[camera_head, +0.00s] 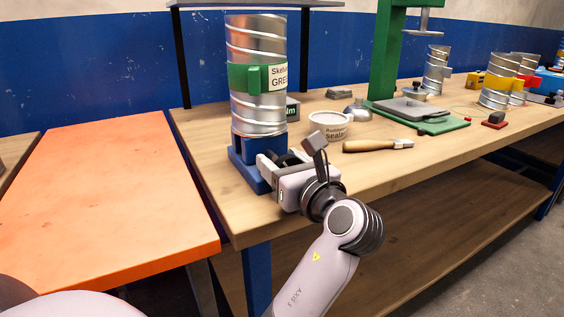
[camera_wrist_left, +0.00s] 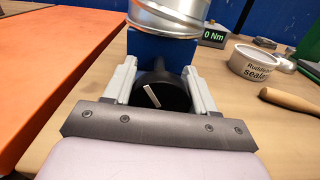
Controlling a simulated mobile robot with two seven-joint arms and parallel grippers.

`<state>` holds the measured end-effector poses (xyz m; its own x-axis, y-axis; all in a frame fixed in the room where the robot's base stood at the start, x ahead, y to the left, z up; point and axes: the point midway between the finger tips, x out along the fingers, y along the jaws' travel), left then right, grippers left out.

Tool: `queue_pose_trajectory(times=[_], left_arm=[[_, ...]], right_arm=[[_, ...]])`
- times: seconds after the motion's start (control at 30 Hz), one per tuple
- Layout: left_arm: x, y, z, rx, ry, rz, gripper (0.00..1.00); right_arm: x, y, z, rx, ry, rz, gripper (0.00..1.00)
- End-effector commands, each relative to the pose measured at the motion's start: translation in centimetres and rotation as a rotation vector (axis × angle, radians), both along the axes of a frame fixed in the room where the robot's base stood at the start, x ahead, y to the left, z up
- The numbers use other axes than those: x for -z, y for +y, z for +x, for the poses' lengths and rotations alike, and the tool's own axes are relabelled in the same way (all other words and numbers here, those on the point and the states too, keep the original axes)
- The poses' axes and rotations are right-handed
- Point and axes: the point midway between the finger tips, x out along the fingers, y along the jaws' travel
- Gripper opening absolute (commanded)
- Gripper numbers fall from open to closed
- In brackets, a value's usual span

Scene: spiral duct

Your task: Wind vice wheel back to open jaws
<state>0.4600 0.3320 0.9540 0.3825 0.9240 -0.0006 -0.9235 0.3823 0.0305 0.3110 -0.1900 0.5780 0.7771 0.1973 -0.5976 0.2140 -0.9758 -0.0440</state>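The blue vice (camera_head: 247,172) stands at the bench's left front corner, with a silver spiral duct (camera_head: 257,108) upright above it. The duct has a green band and label. The vice wheel (camera_wrist_left: 163,94) is black with a pale bar mark, slanted in the left wrist view. My left gripper (camera_head: 276,166) is at the wheel. In the wrist view its two grey fingers (camera_wrist_left: 160,86) lie on either side of the wheel, close to its rim. Whether they press on it cannot be told. The vice jaws are mostly hidden. My right gripper is not in view.
A display (camera_wrist_left: 213,36) reads 0 Nm. A sealant tub (camera_head: 330,126) and a wood-handled tool (camera_head: 378,145) lie to the right. A green press (camera_head: 388,60) stands behind. An orange table (camera_head: 105,200) is at left, across a gap. More ducts stand farther right.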

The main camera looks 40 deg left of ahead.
Motion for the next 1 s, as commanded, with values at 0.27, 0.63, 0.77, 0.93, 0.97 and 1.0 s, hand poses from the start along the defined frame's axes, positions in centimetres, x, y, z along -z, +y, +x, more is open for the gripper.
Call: queue_pose_trajectory(times=[0.27,0.63,0.77,0.93,0.97,1.0], left_arm=[[-0.3,0.0,0.0,0.0,-0.029,-0.012,0.25],[-0.3,0.0,-0.1,0.0,-0.214,-0.089,0.25],[-0.1,0.0,-0.1,0.0,-0.234,-0.096,0.25],[-0.1,0.0,-0.1,0.0,-0.236,-0.094,0.25],[-0.1,0.0,-0.1,0.0,-0.236,-0.094,0.25],[-0.1,0.0,-0.1,0.0,-0.236,-0.094,0.25]], right_arm=[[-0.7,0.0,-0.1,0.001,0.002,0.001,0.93],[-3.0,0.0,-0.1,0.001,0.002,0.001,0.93],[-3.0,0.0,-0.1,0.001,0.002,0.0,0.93],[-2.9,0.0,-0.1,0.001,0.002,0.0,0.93],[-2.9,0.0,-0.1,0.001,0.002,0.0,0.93],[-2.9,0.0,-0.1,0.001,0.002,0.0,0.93]])
